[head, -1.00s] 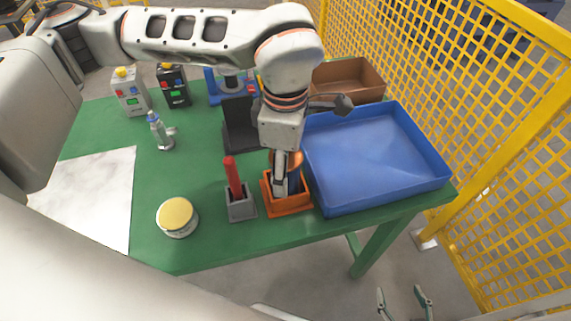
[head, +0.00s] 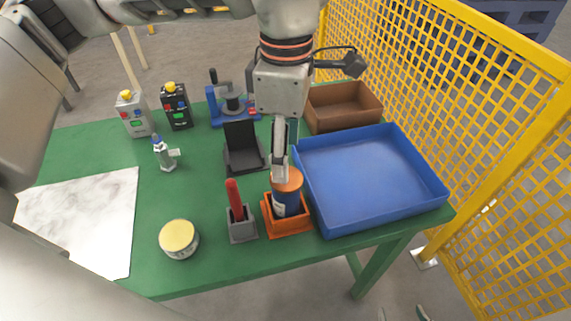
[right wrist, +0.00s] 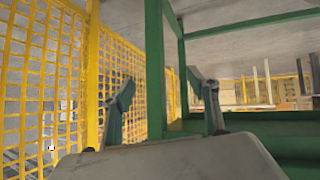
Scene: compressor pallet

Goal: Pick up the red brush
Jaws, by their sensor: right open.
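The red brush (head: 235,197) shows as a red handle standing nearly upright in a grey holder (head: 243,232) near the table's front edge. Its lower end is hidden in the holder. My left gripper (head: 281,176) points down to the right of the brush, over the orange top of a dark blue can (head: 287,203). Its fingers are seen edge-on, so their opening is unclear, and I cannot tell whether they touch the can. My right gripper (right wrist: 160,100) is open and empty in the right wrist view. In the head view only its fingertips (head: 401,314) show at the bottom edge, beyond the table.
The can sits in an orange holder (head: 287,226) beside the grey one. A blue tray (head: 375,182) and brown box (head: 340,106) lie right. A yellow-lidded tin (head: 179,237) stands left of the brush. A yellow mesh fence (head: 460,110) borders the right side.

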